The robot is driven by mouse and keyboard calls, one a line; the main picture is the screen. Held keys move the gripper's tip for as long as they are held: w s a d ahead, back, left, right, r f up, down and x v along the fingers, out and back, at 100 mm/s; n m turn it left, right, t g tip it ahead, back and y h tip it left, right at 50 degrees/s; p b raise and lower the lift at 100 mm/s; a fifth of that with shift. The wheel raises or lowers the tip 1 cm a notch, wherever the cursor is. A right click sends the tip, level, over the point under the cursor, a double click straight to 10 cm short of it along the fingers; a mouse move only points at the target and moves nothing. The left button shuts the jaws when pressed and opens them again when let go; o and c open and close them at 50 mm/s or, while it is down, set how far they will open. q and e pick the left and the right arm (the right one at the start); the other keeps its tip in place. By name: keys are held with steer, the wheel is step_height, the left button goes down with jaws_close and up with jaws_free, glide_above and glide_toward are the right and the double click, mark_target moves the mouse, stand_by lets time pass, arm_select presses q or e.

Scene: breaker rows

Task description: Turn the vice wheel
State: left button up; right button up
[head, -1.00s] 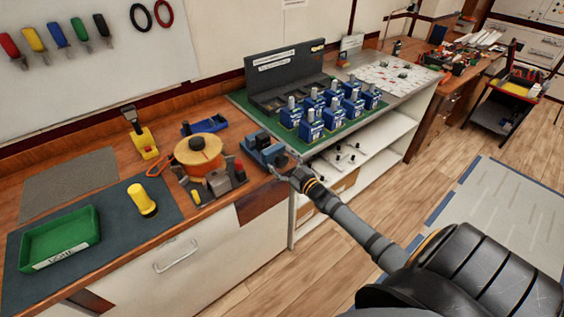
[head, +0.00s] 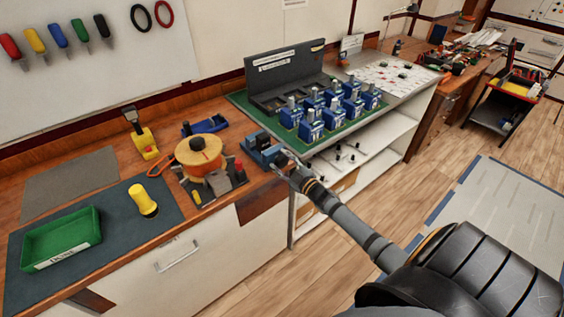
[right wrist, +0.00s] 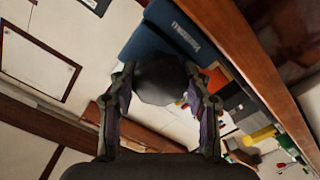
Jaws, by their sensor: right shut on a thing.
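The blue vice (head: 265,149) stands at the front edge of the wooden bench, at the right end of the wood. My right gripper (head: 284,168) reaches it from the front right. In the right wrist view, a dark round wheel (right wrist: 160,80) sits between the two fingers of my right gripper (right wrist: 162,98), which are shut on it. The blue vice body (right wrist: 165,32) shows just behind the wheel. In the head view the wheel is mostly hidden by the gripper. My left gripper is not in view.
An orange spool (head: 199,153) stands left of the vice, with small blocks in front of it. Several blue breakers (head: 311,127) stand on a green mat to the right. A green tray (head: 62,238) and yellow tool (head: 143,201) lie farther left.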

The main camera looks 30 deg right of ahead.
steer(key=o, duration=1.2)
steer(key=shift+c, duration=0.2)
steer(key=s, duration=1.2)
steer(key=shift+d, duration=0.45)
steer(key=s+d+f+m+g+h, duration=0.1)
steer(key=s+f+m+g, duration=0.2)
steer(key=f, duration=0.7)
steer(key=s+d+f+g+h, duration=0.1)
steer(key=s+d+f+g, duration=0.1)
steer(key=s+f, duration=0.6)
steer(key=s+d+f+m+g+h, duration=0.1)
steer(key=s+f+m+g, duration=0.15)
steer(key=f, duration=0.95)
steer(key=s+a+f+m+g, duration=0.1)
steer(key=s+a+f+g, duration=0.3)
steer(key=s+a+f, duration=0.3)
steer(key=s+a+f+m+g+y, duration=0.1)
steer(key=s+a+f+g, duration=0.4)
steer(key=s, duration=1.2)
step_height(320, 180, down, 5)
steer(key=shift+a+r+m, duration=0.1)
steer(key=shift+a+m, duration=0.35)
steer(key=shift+a, duration=0.5)
